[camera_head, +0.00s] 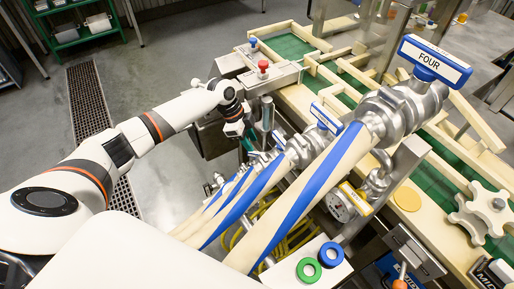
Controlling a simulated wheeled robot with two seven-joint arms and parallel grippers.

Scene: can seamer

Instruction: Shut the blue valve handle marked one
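A row of metal valves with blue handles runs from the near right toward the middle. The nearest handle (435,62) has a white label reading FOUR. Behind it is a second blue handle (326,118), with a label too small to read, and a smaller one (280,139) farther along. The handle marked one cannot be made out; the far end of the row is small and partly behind my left gripper. My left gripper (246,146) points down beside that far end. Its fingers are too small to tell whether they are open or touching anything. My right gripper is out of view.
Striped blue and cream hoses (275,205) run from the valves toward me. A green conveyor (432,182) with cream rails lies to the right. Green and blue ring buttons (309,270) are in front. Left floor is open.

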